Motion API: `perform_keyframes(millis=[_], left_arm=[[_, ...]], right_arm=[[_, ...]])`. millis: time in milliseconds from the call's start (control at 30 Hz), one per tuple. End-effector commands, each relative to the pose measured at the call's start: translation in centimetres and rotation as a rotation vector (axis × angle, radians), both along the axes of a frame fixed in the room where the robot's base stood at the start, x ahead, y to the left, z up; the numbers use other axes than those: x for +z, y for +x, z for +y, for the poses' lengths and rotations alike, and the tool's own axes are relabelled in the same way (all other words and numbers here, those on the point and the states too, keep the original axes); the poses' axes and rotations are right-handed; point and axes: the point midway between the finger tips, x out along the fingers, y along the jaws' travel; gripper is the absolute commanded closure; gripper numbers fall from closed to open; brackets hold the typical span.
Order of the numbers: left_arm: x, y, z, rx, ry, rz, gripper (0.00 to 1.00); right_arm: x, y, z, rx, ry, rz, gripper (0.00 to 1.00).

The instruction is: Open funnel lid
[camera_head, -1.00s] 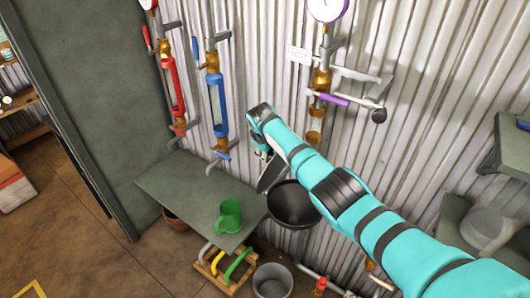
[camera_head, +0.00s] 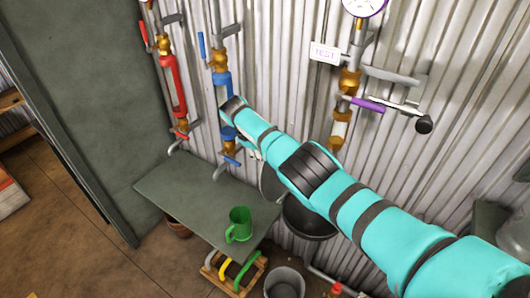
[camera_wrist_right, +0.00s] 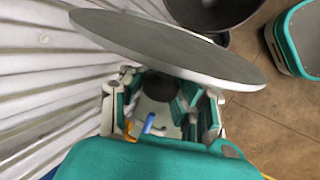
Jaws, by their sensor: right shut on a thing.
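The funnel is a black bowl (camera_head: 310,222) fixed low against the corrugated wall in the head view, partly behind my right arm. Its dark rim also shows at the top of the right wrist view (camera_wrist_right: 215,14). The funnel lid is a grey disc (camera_head: 268,184), tilted steeply up at the funnel's left side and mostly behind my arm. In the right wrist view the lid (camera_wrist_right: 170,42) spans the picture above the fingers. My right gripper (camera_wrist_right: 163,112) is shut on the lid at its dark knob. In the head view the fingers (camera_head: 254,151) are largely hidden. My left gripper is not in view.
A grey table (camera_head: 185,196) with a green mug (camera_head: 239,224) stands left of the funnel. A grey bucket (camera_head: 285,283) and a wooden crate (camera_head: 232,272) are below. Red and blue pipes (camera_head: 222,95) and a purple-handled valve (camera_head: 368,104) are on the wall.

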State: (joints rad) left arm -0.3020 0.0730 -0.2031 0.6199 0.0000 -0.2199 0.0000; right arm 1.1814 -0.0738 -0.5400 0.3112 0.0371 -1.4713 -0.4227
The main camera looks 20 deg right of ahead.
Motion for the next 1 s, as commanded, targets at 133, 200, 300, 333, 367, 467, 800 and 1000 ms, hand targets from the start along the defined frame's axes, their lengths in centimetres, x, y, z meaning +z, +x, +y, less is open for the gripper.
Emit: perform_keyframes(millis=[133, 200, 300, 333, 367, 467, 800, 1000], left_arm=[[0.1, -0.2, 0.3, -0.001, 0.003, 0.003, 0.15], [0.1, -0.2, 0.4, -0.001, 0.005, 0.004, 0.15], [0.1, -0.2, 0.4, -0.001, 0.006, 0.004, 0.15], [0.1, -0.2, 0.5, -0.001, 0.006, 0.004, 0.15], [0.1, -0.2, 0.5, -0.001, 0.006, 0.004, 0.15], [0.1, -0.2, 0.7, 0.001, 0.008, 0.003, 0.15], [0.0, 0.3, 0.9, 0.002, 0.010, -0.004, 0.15], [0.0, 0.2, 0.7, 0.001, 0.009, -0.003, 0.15]], right_arm=[[1.0, 0.6, 0.3, 0.010, 0.000, -0.018, 1.00], [1.0, 0.6, 0.3, 0.010, -0.001, -0.017, 0.76], [1.0, 0.6, 0.3, 0.009, -0.001, -0.017, 0.63], [0.9, 0.5, 0.3, 0.008, -0.001, -0.016, 0.59], [0.9, 0.5, 0.2, 0.008, -0.001, -0.016, 0.55], [0.7, 0.4, 0.2, 0.005, -0.001, -0.012, 0.47], [0.8, 0.2, 0.2, 0.003, 0.000, -0.007, 0.47], [2.8, 0.0, 1.1, 0.005, 0.000, -0.010, 0.47]])
